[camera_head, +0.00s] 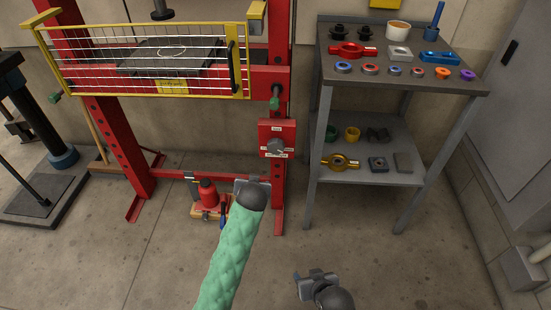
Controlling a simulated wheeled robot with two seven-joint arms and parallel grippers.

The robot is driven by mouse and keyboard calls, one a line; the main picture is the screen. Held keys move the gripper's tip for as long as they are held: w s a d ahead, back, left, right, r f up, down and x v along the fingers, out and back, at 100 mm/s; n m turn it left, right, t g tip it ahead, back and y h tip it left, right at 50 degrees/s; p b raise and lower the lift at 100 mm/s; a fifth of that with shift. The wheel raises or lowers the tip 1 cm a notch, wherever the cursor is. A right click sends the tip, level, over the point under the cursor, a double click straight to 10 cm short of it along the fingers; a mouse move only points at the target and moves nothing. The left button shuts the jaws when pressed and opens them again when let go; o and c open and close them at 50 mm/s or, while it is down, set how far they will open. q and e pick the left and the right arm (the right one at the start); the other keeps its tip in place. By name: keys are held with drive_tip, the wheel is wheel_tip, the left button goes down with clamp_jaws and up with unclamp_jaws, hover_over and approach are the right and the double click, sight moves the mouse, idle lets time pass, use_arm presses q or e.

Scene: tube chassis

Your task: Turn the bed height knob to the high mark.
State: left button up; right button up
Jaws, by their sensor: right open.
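The bed height knob (275,147) is a grey round knob on a red control box on the right post of the red press. Small pale labels sit above and below it; its pointer direction is too small to tell. My left arm, in a green sleeve, reaches up from the bottom, and its dark gripper (255,184) is just below and left of the box, seen from behind, so its fingers are mostly hidden. My right gripper (317,275) is low at the bottom centre, open and empty, well below the knob.
The red press has a yellow-framed wire guard (150,60). A red bottle jack (208,193) stands at its base. A grey two-shelf cart (395,77) with rings and tools stands at right. Grey cabinet (505,90) beyond it.

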sight(275, 149)
use_arm(q)
drive_tip(key=w+d+r+n+t+h, duration=0.1)
drive_tip(key=w+d+t, duration=0.1)
drive_tip(key=w+d+r+n+t+h, duration=0.1)
drive_tip(key=w+d+t, duration=0.1)
drive_tip(key=w+t, duration=0.1)
drive_tip(key=w+d+r+t, duration=0.1)
drive_tip(key=w+d+t, duration=0.1)
drive_tip(key=shift+w+r+n+t+h, duration=0.3)
drive_tip(key=shift+r+n+t+h, duration=0.1)
drive_tip(key=w, duration=0.5)
drive_tip(key=shift+w+d, duration=0.3)
drive_tip(key=shift+w, duration=0.35)
use_arm(e)
drive_tip(key=w+a+r+t+y, duration=0.1)
drive_tip(key=w+r+t, duration=0.1)
drive_tip(key=r+t, duration=0.5)
drive_tip(key=w+a+r+t+y, duration=0.1)
drive_tip(key=r+t, duration=0.5)
drive_tip(key=r, duration=0.7)
drive_tip(key=shift+w+r+m+t+y, duration=0.2)
drive_tip(key=shift+w+m+t+y, duration=0.3)
drive_tip(key=shift+w, duration=0.6)
drive_tip(key=shift+d, duration=0.1)
use_arm(q)
drive_tip(key=c, duration=1)
